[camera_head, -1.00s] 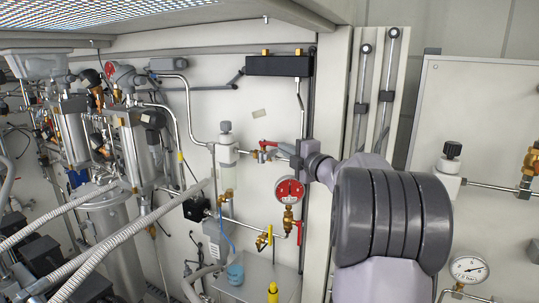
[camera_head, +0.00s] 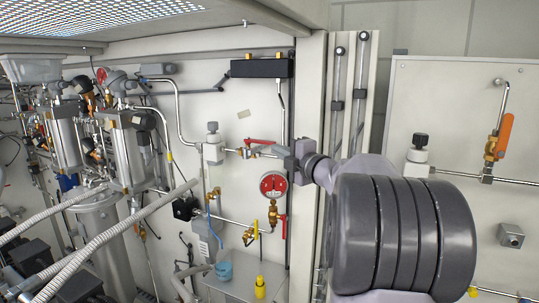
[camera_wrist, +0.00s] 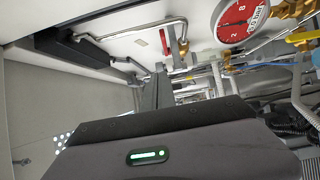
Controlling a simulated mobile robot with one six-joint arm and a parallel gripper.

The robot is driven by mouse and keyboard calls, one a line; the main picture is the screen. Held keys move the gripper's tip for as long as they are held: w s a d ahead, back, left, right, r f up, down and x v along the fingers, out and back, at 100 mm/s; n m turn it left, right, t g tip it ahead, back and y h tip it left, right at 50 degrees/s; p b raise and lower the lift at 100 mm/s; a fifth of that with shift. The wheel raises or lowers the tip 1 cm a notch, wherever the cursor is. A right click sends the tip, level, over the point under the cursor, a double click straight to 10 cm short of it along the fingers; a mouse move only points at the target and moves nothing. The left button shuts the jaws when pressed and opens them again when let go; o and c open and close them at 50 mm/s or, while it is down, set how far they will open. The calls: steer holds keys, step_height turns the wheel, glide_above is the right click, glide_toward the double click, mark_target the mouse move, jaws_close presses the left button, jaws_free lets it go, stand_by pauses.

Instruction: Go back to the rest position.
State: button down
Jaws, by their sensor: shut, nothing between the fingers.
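My gripper (camera_head: 262,150) is at the wall panel in the head view, with its fingers pointing left, near a red-handled valve (camera_head: 257,142). It is shut and empty. I cannot tell whether it touches the valve or only overlaps it in the picture. In the wrist view my gripper's dark fingers (camera_wrist: 153,92) are together beyond the wrist housing with a green light. My forearm fills the right middle of the head view and hides part of the white post behind it.
A red gauge (camera_head: 273,184) sits just below my gripper. A black box (camera_head: 262,68) is above it. Pumps and hoses (camera_head: 100,210) crowd the left. An orange-handled valve (camera_head: 505,136) is on the right panel.

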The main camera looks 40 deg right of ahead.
steer(key=s+a+f+m+g+h+b, duration=0.2)
steer(key=a+f+m+b, duration=0.6)
steer(key=f, duration=0.3)
steer(key=s+a+f+m+g+h+b, duration=0.2)
steer(key=s+a+f+m+g+b, duration=0.1)
steer(key=a+f+m+b, duration=0.6)
steer(key=s+a+f+m+g+y+b, duration=0.1)
steer(key=s+a+f+g+y+b, duration=0.1)
steer(key=s+a+f, duration=0.4)
steer(key=s+a+f+m+g+y+b, duration=0.1)
steer(key=s+a+f+y+b, duration=0.3)
steer(key=a+f, duration=0.6)
steer(key=s+a+f+m+g+y+b, duration=0.1)
steer(key=s+a+f+g+y+b, duration=0.2)
steer(key=s+a+f+b, duration=0.4)
steer(key=s+a+f+g, duration=0.1)
steer(key=s+a+f, duration=0.1)
steer(key=f, duration=0.6)
steer(key=shift+s+m, duration=0.3)
steer(key=shift+s, duration=0.4)
